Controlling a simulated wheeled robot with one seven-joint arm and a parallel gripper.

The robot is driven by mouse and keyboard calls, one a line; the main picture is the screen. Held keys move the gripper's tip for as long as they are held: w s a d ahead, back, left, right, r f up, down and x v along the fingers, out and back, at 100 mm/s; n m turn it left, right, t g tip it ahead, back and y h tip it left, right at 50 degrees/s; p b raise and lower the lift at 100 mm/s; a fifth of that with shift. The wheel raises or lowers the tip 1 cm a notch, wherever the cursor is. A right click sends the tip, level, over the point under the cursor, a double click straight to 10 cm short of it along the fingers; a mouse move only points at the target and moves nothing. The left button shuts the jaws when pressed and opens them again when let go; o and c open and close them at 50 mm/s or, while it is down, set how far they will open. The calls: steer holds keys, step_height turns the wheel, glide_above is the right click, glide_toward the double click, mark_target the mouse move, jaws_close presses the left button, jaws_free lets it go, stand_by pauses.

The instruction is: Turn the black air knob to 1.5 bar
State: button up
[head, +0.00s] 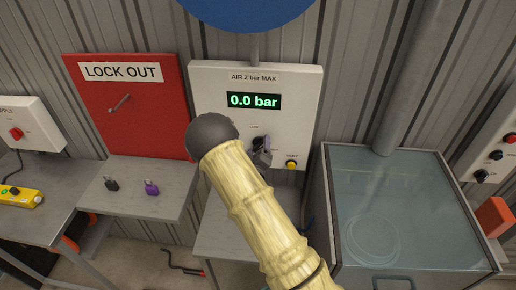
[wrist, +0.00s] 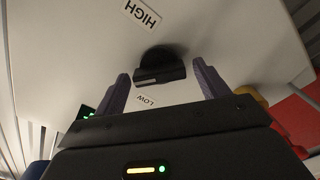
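The white air panel (head: 215,85) has a green display (head: 254,101) that reads 0.0 bar. In the wrist view the black air knob (wrist: 160,62) sits on the pale panel face, its grip bar between my two finger ends. Labels HIGH (wrist: 142,13) and LOW (wrist: 146,101) lie on either side of it, seen upside down. My gripper (wrist: 161,70) is open, with a visible gap between each finger and the knob. In the head view my gripper (head: 262,156) is at the panel's lower part and largely covers the knob.
A yellow button (head: 291,165) is right of my gripper on the panel. A red LOCK OUT board (head: 150,125) stands left, above a shelf (head: 150,210) with black and purple padlocks. A glass-topped tank (head: 405,205) is at right. My arm crosses the lower middle.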

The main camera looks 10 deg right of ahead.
steer(key=c, duration=0.8)
steer(key=shift+f+m+b, duration=0.15)
steer(key=shift+m+b, duration=0.25)
steer(key=shift+b, duration=0.45)
steer(key=m+b, duration=0.2)
steer(key=b, duration=0.2)
steer(key=shift+f+m, duration=0.15)
steer(key=shift+m, duration=0.25)
steer(key=shift+r+m+b, duration=0.2)
steer(key=shift+m+b, duration=1.9)
steer(key=shift+b, duration=0.95)
steer(key=o, duration=1)
steer(key=shift+r, duration=0.15)
steer(key=shift+c, duration=0.2)
